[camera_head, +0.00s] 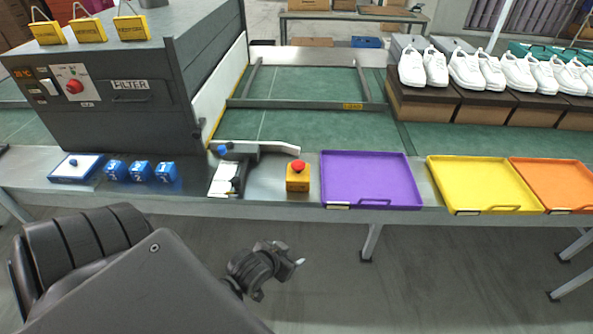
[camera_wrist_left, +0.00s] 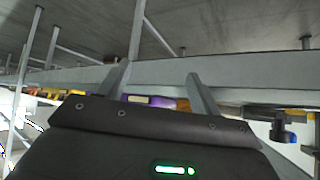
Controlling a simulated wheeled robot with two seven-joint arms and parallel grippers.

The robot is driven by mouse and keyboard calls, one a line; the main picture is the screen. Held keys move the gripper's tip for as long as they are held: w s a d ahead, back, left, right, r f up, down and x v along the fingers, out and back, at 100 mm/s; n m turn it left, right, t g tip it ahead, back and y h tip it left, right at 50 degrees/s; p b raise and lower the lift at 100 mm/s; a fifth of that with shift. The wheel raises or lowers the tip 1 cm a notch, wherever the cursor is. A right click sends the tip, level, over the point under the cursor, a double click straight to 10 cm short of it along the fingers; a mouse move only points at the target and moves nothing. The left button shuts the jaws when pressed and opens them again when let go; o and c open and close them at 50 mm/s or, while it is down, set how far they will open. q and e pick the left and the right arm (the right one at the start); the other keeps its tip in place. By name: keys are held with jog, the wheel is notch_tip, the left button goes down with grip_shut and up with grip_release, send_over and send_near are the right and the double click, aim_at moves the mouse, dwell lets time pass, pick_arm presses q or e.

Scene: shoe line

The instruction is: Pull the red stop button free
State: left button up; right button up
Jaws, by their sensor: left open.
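The red stop button (camera_head: 298,166) is a red mushroom head on a small yellow box (camera_head: 298,184). It stands near the front edge of the workbench, just left of the purple tray in the head view. My left gripper (camera_head: 292,264) is in front of the bench, below the button in the picture and apart from it. In the left wrist view its two fingers (camera_wrist_left: 158,73) are spread with nothing between them, facing the bench edge. I cannot clearly make out the button there. My right gripper is not in view.
The purple tray (camera_head: 370,196), yellow tray (camera_head: 440,190) and orange tray (camera_head: 530,190) line the bench to the right. A black clamp-like device with a blue knob (camera_head: 222,150) stands left of the button. A grey machine (camera_head: 115,125) with its own red knob (camera_head: 74,87) is further left.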

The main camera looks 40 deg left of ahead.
pick_arm(q)
jog(key=w+a+r+n+t+y, duration=0.1)
jog(key=w+a+r+t, duration=0.3)
jog(key=w, duration=0.3)
jog(key=n+t+y, duration=0.2)
jog(key=t+y, duration=0.1)
jog(key=t, duration=0.1)
send_near(296, 166)
jog(key=x, duration=0.3)
jog(key=p+x, duration=0.1)
jog(key=x, duration=0.2)
jog(key=f+x, duration=0.1)
jog(key=x, duration=0.3)
